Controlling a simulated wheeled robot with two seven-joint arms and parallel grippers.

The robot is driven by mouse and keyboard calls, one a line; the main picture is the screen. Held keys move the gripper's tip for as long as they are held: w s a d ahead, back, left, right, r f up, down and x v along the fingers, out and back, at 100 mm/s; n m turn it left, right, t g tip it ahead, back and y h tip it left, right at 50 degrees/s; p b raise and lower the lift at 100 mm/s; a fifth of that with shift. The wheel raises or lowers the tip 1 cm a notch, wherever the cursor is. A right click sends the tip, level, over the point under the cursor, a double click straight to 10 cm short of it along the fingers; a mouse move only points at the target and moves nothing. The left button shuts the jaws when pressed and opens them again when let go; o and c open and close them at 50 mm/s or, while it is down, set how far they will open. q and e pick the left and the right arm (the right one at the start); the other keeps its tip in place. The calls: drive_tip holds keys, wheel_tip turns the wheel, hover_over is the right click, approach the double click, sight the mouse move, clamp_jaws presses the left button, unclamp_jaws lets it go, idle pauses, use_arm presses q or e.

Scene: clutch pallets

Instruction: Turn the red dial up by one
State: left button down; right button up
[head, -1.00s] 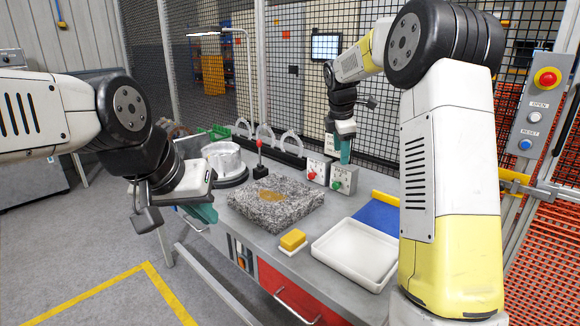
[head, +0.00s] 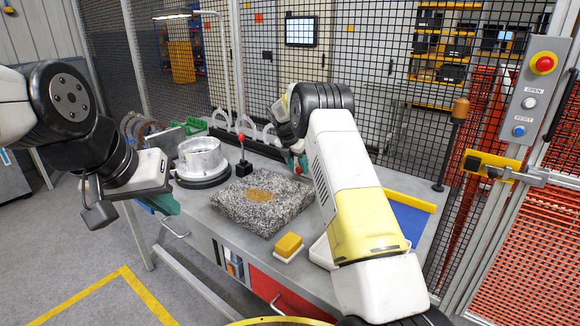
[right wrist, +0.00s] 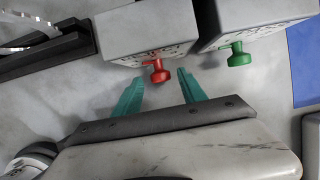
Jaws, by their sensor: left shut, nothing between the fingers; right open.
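The red dial (right wrist: 157,71) sticks out from the front of a grey box (right wrist: 148,30) in the right wrist view. Small marks surround it on the box face, too small to read. My right gripper (right wrist: 160,77) is open, and its two teal fingers point at the dial. The dial appears in the gap between the fingertips; I see no clear contact. In the head view my right arm hides most of the dial boxes, and the gripper (head: 301,162) shows only partly. My left gripper (head: 163,204) is shut and empty, off the table's left front edge.
A green dial (right wrist: 238,55) on a second grey box (right wrist: 245,18) is close to the right. A granite block (head: 262,207), a metal cylinder (head: 197,158), a red-knobbed lever (head: 243,155) and a yellow block (head: 289,243) stand on the table. A mesh fence is behind.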

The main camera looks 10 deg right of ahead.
drive_tip(key=shift+w+d+f, duration=0.1)
drive_tip(key=shift+d+f, duration=0.1)
drive_tip(key=shift+f, duration=0.25)
clamp_jaws()
drive_tip(key=t+y, duration=0.2)
drive_tip(key=m+t+y, duration=0.1)
drive_tip(key=shift+s+d+f, duration=0.1)
drive_tip(key=shift+s+d, duration=0.25)
drive_tip(key=shift+s, duration=0.05)
drive_tip(key=shift+s+f+m+t+y, duration=0.15)
drive_tip(key=shift+m+t+y, duration=0.25)
drive_tip(key=shift+t+y, duration=1.05)
drive_tip(key=shift+t, duration=0.25)
